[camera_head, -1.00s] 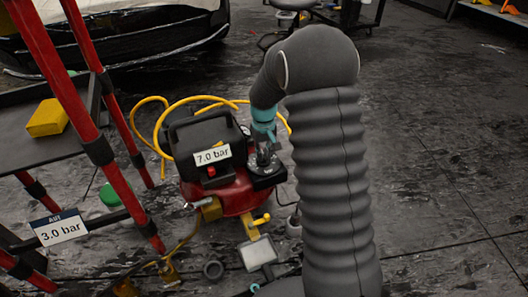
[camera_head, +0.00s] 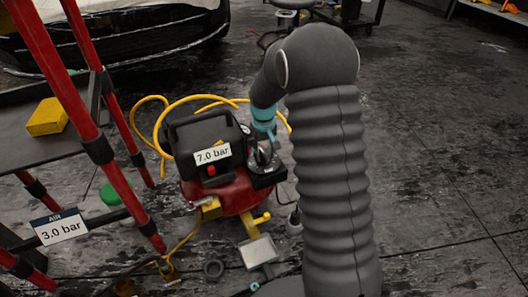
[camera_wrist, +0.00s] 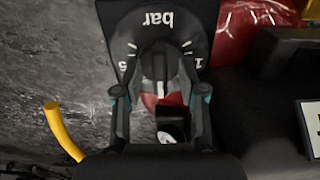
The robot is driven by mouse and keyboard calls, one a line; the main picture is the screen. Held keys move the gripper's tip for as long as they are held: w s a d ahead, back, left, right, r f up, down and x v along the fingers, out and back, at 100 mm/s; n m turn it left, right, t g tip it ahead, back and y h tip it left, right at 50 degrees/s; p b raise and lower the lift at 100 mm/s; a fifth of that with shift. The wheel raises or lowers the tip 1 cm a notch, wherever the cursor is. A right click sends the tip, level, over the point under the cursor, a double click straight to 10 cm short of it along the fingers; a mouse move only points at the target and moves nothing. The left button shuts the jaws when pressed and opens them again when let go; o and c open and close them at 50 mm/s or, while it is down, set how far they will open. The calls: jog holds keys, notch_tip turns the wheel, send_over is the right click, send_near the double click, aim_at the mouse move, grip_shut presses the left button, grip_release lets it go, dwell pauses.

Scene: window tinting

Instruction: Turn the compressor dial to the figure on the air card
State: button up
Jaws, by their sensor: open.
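The compressor (camera_head: 232,190) is a red tank with a black housing, and its display (camera_head: 212,154) reads 7.0 bar. The air card (camera_head: 60,228) at the left reads 3.0 bar. The dial (camera_head: 265,172) is at the compressor's right side, partly hidden by my gripper (camera_head: 263,150). In the wrist view the dial face (camera_wrist: 157,22) shows "bar" upside down with a few marks. A dark knob (camera_wrist: 158,64) stands in front of it. My gripper (camera_wrist: 160,92) is open, its fingers on either side of the knob; I cannot tell whether they touch it.
A yellow hose (camera_head: 196,100) loops behind the compressor. A red ladder-like frame (camera_head: 62,90) stands at the left, beside a dark table with a yellow block (camera_head: 47,118). A grey pad (camera_head: 259,250) lies in front. The floor at the right is clear.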

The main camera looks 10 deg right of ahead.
notch_tip(320, 180, up, 12)
dwell(0.5)
dwell(0.3)
jog(key=m, duration=0.1)
send_over(266, 159)
jog(key=s, duration=0.4)
jog(key=s+r+t+p, duration=0.2)
jog(key=s+r, duration=0.6)
jog(key=s, duration=0.4)
jog(key=s+r+m+t+p, duration=0.1)
jog(key=s+r+t+p, duration=0.2)
jog(key=s+r, duration=0.6)
jog(key=s+p, duration=0.1)
jog(key=s, duration=0.3)
jog(key=shift+s+d+r+t, duration=0.15)
jog(key=shift+s+r+t, duration=0.15)
jog(key=shift+s, duration=0.1)
